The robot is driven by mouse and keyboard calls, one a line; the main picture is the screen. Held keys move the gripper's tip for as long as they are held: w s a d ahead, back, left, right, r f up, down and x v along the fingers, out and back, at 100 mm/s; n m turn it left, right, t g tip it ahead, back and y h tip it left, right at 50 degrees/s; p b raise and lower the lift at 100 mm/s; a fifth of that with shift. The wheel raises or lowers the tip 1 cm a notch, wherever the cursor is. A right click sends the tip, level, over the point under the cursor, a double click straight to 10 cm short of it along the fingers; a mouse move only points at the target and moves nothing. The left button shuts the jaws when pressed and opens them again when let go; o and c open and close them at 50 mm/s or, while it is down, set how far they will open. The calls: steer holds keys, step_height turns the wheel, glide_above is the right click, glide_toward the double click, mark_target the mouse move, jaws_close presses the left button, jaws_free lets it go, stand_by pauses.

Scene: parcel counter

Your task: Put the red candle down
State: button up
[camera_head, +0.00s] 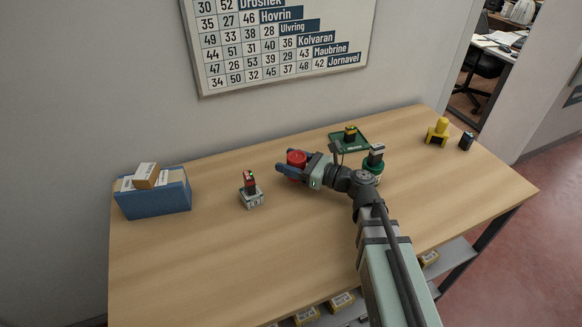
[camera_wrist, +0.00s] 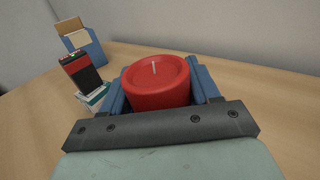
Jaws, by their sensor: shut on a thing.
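The red candle (camera_head: 296,159) is round with a pale wick on top. It sits between the blue fingers of my gripper (camera_head: 287,168), near the middle of the table. In the wrist view the candle (camera_wrist: 157,82) is upright and my gripper (camera_wrist: 160,90) is shut on it, one finger on each side. The candle's base is hidden, so I cannot tell whether it touches the table.
A white block with a red and black item (camera_head: 250,190) stands left of the candle. A blue box (camera_head: 155,200) with cartons is far left. The table's front left (camera_head: 190,265) is clear.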

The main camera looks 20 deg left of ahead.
steer(key=shift+f, duration=1.05)
steer(key=shift+f, duration=0.1)
steer(key=o, duration=1.1)
steer(key=shift+o, duration=0.2)
steer(key=shift+d, duration=0.1)
steer(key=d, duration=0.8)
steer(key=s+d, duration=0.1)
steer(key=d, duration=0.2)
steer(key=shift+d, duration=0.4)
steer(key=shift+r, duration=0.2)
